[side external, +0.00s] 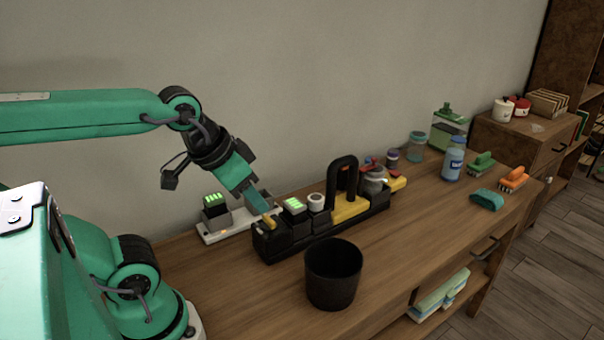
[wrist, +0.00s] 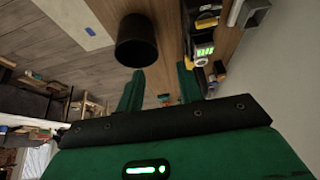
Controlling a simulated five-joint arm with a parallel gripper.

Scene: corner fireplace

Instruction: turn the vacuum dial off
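A black tray-like unit (side external: 282,246) stands on the wooden table, with a yellow part (side external: 348,210) under a black loop handle (side external: 340,180); this looks like the vacuum. A round white-topped knob (side external: 316,199) and a block with a green lit display (side external: 294,204) sit on its left half. I cannot tell for sure which part is the dial. My gripper (side external: 258,203) points down at the unit's left end, close to a small yellow piece (side external: 269,221); contact is unclear. In the wrist view its two green fingers (wrist: 160,86) stand apart with nothing clearly held.
A black bin (side external: 333,275) stands in front of the unit; it also shows in the wrist view (wrist: 137,42). A white base with a green-lit block (side external: 215,205) lies behind. Jars, a blue bottle (side external: 453,160) and brushes (side external: 513,179) stand right.

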